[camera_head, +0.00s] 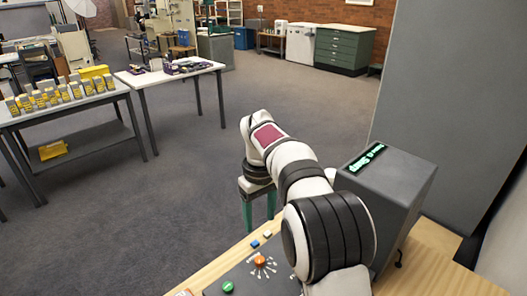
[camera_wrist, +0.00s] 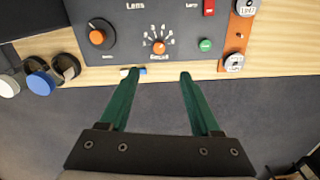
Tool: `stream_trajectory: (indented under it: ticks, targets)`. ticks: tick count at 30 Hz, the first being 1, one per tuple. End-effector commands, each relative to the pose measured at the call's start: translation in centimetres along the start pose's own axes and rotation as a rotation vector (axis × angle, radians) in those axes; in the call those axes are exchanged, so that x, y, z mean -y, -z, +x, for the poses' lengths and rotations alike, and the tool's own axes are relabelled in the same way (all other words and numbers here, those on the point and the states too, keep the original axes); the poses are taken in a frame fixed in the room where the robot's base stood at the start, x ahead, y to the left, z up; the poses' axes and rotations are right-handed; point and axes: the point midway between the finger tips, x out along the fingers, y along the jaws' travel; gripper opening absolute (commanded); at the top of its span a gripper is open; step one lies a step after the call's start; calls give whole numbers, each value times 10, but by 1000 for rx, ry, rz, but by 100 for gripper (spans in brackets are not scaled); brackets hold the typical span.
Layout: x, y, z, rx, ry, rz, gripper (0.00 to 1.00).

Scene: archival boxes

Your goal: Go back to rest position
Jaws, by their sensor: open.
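My gripper (camera_head: 259,222) hangs pointing down near the front edge of a wooden desk (camera_head: 215,268). Its two green fingers are apart with nothing between them. In the wrist view the open fingers (camera_wrist: 160,74) reach toward the desk edge, with grey floor showing between them. A dark control panel (camera_wrist: 130,22) lies beyond the fingertips. It carries an orange knob (camera_wrist: 97,37), a dial with an orange centre (camera_wrist: 158,47) and a green button (camera_wrist: 205,45).
A grey box with a green display (camera_head: 400,180) stands right of my arm. Small blue and white pieces (camera_head: 267,234) sit at the desk edge near the fingers. Tables with yellow-grey boxes (camera_head: 75,90) and purple items (camera_head: 180,66) stand farther off, left, across open carpet.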

Motion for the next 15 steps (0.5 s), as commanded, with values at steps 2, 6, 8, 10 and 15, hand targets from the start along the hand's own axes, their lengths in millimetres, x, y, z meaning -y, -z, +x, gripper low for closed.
stream_trajectory:
  ticks: [2,6,8,10,15]
  targets:
    - [3,-27,-20,-8,11,91,64]
    - [31,-138,-55,-17,63,447,64]
    - [52,-189,-56,-16,88,612,64]
    - [79,-240,-46,-14,115,785,64]
    - [125,-312,-12,-1,158,1060,64]
